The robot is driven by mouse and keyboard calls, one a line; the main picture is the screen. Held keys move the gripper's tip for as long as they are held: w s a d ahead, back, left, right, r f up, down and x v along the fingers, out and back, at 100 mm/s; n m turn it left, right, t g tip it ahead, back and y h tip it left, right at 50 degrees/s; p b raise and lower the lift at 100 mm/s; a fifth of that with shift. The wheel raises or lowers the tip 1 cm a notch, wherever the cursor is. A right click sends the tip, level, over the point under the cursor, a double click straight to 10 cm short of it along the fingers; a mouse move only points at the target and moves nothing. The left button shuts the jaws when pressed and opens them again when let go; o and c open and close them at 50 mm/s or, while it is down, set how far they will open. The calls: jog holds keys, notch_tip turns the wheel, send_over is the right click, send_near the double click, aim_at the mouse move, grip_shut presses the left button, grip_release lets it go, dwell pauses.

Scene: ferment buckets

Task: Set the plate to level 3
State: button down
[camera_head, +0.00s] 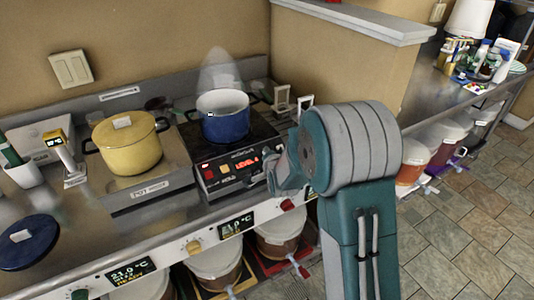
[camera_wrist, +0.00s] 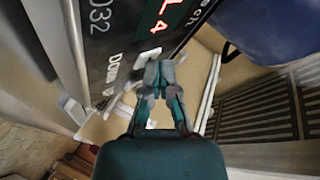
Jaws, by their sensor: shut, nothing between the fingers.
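The hot plate (camera_head: 190,138) is a black unit on the counter with a blue pot (camera_head: 226,125) steaming on top. Its red display (camera_head: 247,163) appears to read LEVEL 4; part of it shows in the wrist view (camera_wrist: 155,28). Red and orange controls sit left of the display. My gripper (camera_head: 270,181) is at the right end of the front panel, partly covered by my arm. In the wrist view my gripper (camera_wrist: 156,77) is shut and empty, close to the DOWN label (camera_wrist: 112,72). The down button itself is hidden, and I cannot tell whether the fingers touch the panel.
A yellow pot (camera_head: 128,148) stands left of the plate, and a blue lid (camera_head: 28,241) lies at far left. White stands (camera_head: 281,98) are behind the plate on the right. Buckets (camera_head: 282,232) sit below the counter. Tiled floor (camera_head: 460,225) is open at right.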

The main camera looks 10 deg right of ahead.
jog(key=shift+s+d+r, duration=0.1)
jog(key=shift+s+r, duration=0.25)
jog(key=shift+r, duration=0.35)
jog(key=shift+f, duration=0.15)
jog(key=shift+w+f, duration=0.2)
jog(key=shift+f, duration=0.05)
jog(key=shift+w+f, duration=0.15)
jog(key=shift+f, duration=0.1)
dwell(1.2)
jog(key=shift+s+r, duration=0.35)
jog(key=shift+r, duration=0.3)
jog(key=shift+s+d+r, duration=0.15)
jog(key=shift+s+r, duration=0.25)
jog(key=shift+r, duration=0.3)
jog(key=shift+s+d+r, duration=0.1)
jog(key=shift+s+r, duration=0.25)
jog(key=shift+r, duration=0.4)
jog(key=shift+s+d+r, duration=0.15)
jog(key=shift+s+r, duration=0.25)
jog(key=shift+r, duration=0.3)
